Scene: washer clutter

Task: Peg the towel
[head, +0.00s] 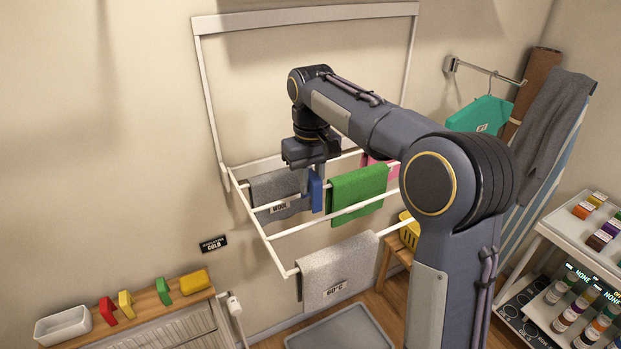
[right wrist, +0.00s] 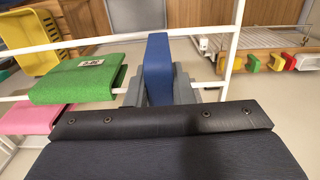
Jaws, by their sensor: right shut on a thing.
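My right gripper (head: 312,168) is shut on a blue peg (head: 315,191), pointing down at the white drying rack (head: 283,232). In the right wrist view the blue peg (right wrist: 158,65) stands between the two grey fingers, at a rack rail. I cannot tell whether it clips the rail. A dark grey towel labelled wool (head: 272,189) hangs just left of the peg. A green towel (head: 357,188) hangs to its right and shows in the right wrist view (right wrist: 82,78). A light grey towel labelled 60°C (head: 338,268) hangs on the front rail. A pink towel (head: 370,160) is partly hidden.
A yellow basket (head: 409,231) stands behind my arm. A shelf cart (head: 582,240) with bottles is at right.

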